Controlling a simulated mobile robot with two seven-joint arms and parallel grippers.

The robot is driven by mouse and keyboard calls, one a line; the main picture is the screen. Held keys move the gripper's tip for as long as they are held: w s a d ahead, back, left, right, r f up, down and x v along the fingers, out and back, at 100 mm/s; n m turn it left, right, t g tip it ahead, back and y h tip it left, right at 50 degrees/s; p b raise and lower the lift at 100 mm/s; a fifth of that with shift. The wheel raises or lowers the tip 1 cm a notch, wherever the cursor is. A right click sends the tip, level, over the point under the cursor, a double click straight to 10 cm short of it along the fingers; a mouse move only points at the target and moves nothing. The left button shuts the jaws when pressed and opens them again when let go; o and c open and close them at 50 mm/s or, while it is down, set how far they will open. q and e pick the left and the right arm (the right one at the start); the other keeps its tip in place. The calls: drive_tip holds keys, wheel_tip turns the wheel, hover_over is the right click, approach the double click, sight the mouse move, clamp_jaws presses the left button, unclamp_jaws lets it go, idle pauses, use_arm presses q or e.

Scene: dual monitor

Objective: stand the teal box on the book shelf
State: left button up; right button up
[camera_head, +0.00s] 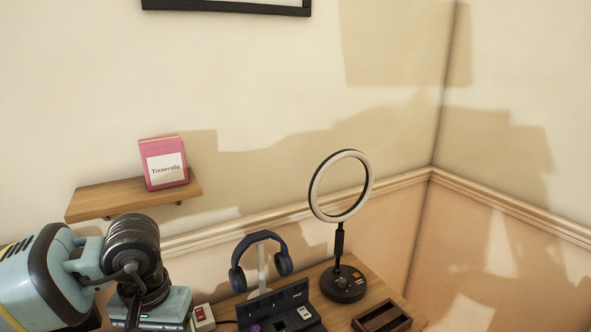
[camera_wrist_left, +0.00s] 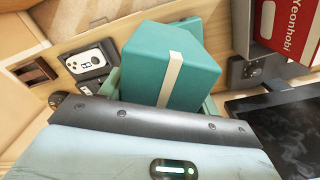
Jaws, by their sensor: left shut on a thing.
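The teal box (camera_wrist_left: 150,65), with a cream stripe, shows in the left wrist view between the fingers of my left gripper (camera_wrist_left: 160,98), which is shut on it. In the head view my left wrist is at the lower left, below the shelf; the fingertips and the box are hidden or out of frame there. The book shelf (camera_head: 98,199) is a wooden board on the wall at the left. A pink box (camera_head: 163,163) labelled "Tisserolle" stands upright toward its right end. The shelf's left part is bare. My right gripper is not in view.
On the desk (camera_head: 377,291) are a ring light (camera_head: 343,284), headphones (camera_head: 260,258) on a stand, and a wooden tray (camera_head: 381,318). The left wrist view shows a white-faced device (camera_wrist_left: 91,58), a red box (camera_wrist_left: 283,25) and a dark panel (camera_wrist_left: 285,122) at the right.

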use_arm(q)
drive_tip(key=s+f, duration=0.4)
drive_tip(key=f, duration=0.1)
drive_tip(key=shift+a, duration=0.1)
idle(0.3)
